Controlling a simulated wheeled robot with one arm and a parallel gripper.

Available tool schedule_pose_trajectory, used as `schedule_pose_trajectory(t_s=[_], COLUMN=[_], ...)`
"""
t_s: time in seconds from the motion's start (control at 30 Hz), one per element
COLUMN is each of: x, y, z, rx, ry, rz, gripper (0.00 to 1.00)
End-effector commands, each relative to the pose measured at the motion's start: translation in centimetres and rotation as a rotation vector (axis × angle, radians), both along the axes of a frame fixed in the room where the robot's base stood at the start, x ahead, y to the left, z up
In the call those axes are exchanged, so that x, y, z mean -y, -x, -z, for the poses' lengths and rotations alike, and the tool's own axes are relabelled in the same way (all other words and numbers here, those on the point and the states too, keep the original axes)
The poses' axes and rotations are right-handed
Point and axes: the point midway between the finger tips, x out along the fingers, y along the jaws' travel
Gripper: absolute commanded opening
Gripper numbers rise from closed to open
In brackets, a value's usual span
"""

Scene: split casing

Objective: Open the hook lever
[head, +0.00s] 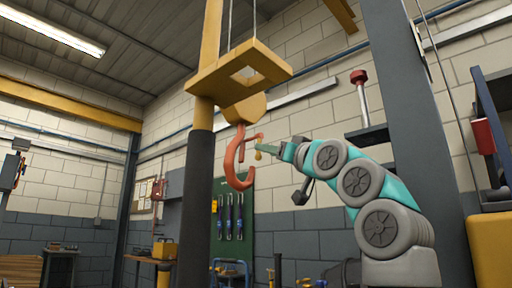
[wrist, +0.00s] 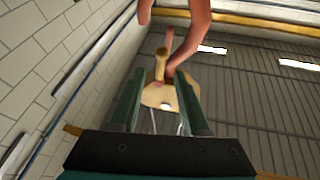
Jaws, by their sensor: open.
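An orange-red crane hook (head: 231,167) hangs from a yellow block (head: 243,108). Its lever (head: 252,138) is a thin red bar at the hook's throat, with a small yellow handle (head: 258,150) hanging at its right end. My gripper (head: 277,150) comes from the right, its tips close to the handle. In the wrist view my gripper (wrist: 161,73) is open, with the tan-yellow handle (wrist: 161,62) showing between the two green fingers. I cannot tell whether either finger touches it. The hook (wrist: 196,28) rises behind and to the right of the handle.
A yellow and black post (head: 203,120) stands just left of the hook. A grey steel column (head: 415,110) stands behind my arm. A green board with tools (head: 246,222) is on the wall below. The space right of the hook is free apart from my arm.

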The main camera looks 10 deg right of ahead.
Motion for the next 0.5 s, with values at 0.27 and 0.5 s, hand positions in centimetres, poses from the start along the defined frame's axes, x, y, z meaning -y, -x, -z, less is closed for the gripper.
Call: schedule_pose_trajectory(t_s=[0.27,0.5], x=[-1.3,-1.9], y=[-3.2,-4.6], z=[-1.9,-2.2], rx=[-0.002,-0.001], ry=[0.001,0.001], rz=[0.0,0.0], gripper=[0.46,0.46])
